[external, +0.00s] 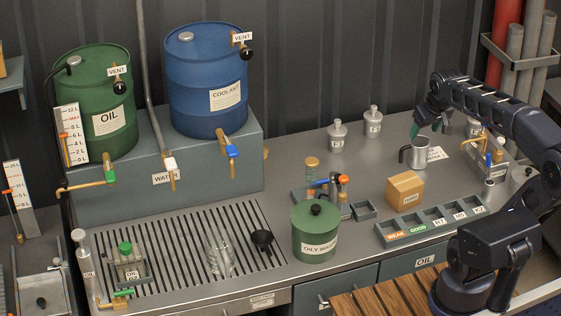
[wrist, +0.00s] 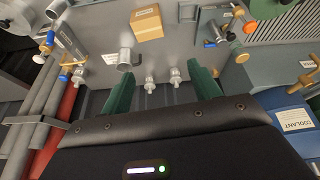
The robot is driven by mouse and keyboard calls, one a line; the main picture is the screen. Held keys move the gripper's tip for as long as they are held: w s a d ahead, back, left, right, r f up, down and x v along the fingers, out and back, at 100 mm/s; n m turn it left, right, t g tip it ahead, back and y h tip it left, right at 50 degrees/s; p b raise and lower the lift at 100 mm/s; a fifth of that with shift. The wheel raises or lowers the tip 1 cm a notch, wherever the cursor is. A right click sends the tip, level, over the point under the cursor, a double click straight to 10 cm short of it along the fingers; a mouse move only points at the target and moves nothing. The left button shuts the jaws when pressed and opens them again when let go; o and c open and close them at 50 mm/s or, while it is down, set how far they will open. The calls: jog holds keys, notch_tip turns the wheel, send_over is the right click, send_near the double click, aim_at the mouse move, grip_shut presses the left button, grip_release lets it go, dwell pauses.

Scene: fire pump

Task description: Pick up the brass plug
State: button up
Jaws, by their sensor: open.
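I cannot clearly pick out the brass plug. Small brass-coloured pieces show by the tool rack: a round brass-topped piece (external: 312,163) and a small brass fitting (external: 343,198). Brass-coloured pieces near the rack also show in the wrist view (wrist: 242,58). My gripper (external: 430,127) is open and empty over the back right of the bench, above and behind the metal jug (external: 413,155). In the wrist view its green fingers are spread apart (wrist: 161,85), with two small labelled bottles (wrist: 150,84) showing between them.
A cardboard box (external: 405,190) stands behind the labelled sorting tray (external: 430,224). A green oily-water can (external: 315,230), black funnel (external: 262,240) and clear beaker (external: 220,255) stand further left. Oil (external: 95,105) and coolant (external: 206,80) drums sit on a raised block. The back middle bench is fairly clear.

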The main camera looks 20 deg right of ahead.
jog(key=w+a+n, duration=0.1)
jog(key=w+a, duration=0.2)
jog(key=w, duration=0.5)
jog(key=w+a+n, duration=0.1)
jog(key=w+a, duration=0.1)
jog(key=w, duration=0.5)
jog(key=n+g+y, duration=0.2)
jog(key=n, duration=0.4)
send_over(266, 150)
jog(key=s+d, duration=0.1)
notch_tip(266, 150, down, 25)
jog(key=x, duration=0.6)
jog(key=shift+s, duration=0.1)
jog(key=shift+x, duration=2.75)
jog(key=shift+d, duration=0.2)
jog(key=c, duration=1.1)
jog(key=shift+r, duration=0.1)
